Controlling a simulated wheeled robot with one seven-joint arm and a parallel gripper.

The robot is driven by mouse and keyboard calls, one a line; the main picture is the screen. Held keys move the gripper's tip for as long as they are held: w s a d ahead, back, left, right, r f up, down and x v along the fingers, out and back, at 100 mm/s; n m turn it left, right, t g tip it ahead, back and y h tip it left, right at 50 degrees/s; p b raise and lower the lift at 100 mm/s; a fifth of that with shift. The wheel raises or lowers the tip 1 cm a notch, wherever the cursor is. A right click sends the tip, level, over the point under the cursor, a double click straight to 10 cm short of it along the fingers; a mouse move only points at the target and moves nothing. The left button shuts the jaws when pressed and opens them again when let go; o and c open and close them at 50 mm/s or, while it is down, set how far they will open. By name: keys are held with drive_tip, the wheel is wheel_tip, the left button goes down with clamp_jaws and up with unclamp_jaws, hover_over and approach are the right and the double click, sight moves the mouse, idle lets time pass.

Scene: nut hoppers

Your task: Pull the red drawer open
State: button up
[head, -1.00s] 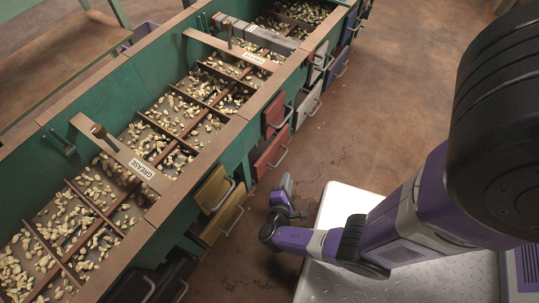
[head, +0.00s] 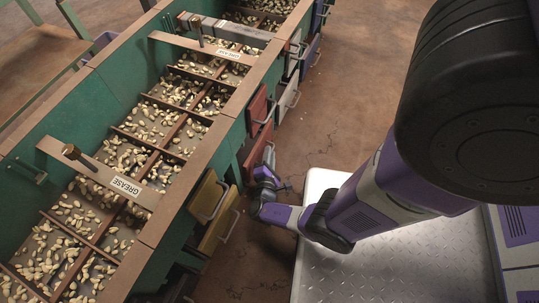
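Two red drawer fronts sit one above the other in the side of the green bench: an upper one (head: 257,110) and a lower one (head: 252,158). Each has a pale bar handle. My gripper (head: 269,160) is beside the right edge of the lower red drawer, close to its handle. I cannot tell whether it touches the handle or whether its fingers are open, as they are small and dark here. Both red drawers look shut, or nearly so.
Yellow drawers (head: 213,205) with bar handles are nearer me, and grey drawers (head: 288,95) are farther along. The bench top holds divided nut bins (head: 150,125). Brown floor (head: 345,100) lies free right of the drawers. My arm covers much of the right side.

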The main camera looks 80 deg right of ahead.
drive_tip(key=shift+d, duration=0.25)
drive_tip(key=shift+c, duration=0.2)
clamp_jaws()
idle(1.1)
